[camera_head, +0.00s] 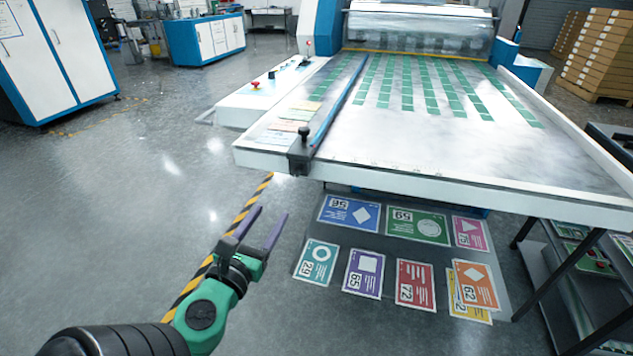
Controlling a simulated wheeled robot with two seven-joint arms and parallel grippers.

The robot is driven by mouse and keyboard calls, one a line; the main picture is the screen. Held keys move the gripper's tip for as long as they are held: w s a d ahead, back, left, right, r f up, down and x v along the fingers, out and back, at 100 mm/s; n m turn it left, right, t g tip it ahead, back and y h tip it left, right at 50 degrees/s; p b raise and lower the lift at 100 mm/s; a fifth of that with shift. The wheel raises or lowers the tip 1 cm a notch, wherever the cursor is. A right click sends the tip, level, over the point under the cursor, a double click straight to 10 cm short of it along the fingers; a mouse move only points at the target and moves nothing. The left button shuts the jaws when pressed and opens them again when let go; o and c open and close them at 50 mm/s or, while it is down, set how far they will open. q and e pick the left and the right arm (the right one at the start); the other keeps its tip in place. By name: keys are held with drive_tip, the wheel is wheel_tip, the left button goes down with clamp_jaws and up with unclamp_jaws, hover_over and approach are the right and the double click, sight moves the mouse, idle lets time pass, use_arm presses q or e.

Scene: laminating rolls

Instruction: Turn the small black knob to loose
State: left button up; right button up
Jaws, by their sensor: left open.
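The small black knob (304,132) stands upright on a dark block at the near left corner of the white machine table (400,170). The block sits at the near end of a long blue rail (338,100) running back along the table. My left gripper (262,224) is open and empty, its purple fingers apart and pointing up and right. In the picture it is below and left of the knob, clear of it and of the table edge. My right gripper is not in view.
Colourful printed cards (363,273) lie below the table's front edge. A control strip with a red button (255,84) runs along the table's left side. A dark shelf rack (575,290) stands at right. The floor at left is open.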

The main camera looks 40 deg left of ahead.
sight(295, 174)
use_arm(q)
drive_tip(key=p+x, duration=0.2)
drive_tip(key=x, duration=0.2)
drive_tip(key=p+x, duration=0.2)
drive_tip(key=x, duration=0.2)
drive_tip(key=p+x, duration=0.2)
drive_tip(key=x, duration=0.3)
drive_tip(key=shift+a+r, duration=0.1)
drive_tip(key=shift+r, duration=0.2)
drive_tip(key=shift+w+a+f, duration=0.1)
drive_tip(key=shift+w, duration=0.25)
clamp_jaws()
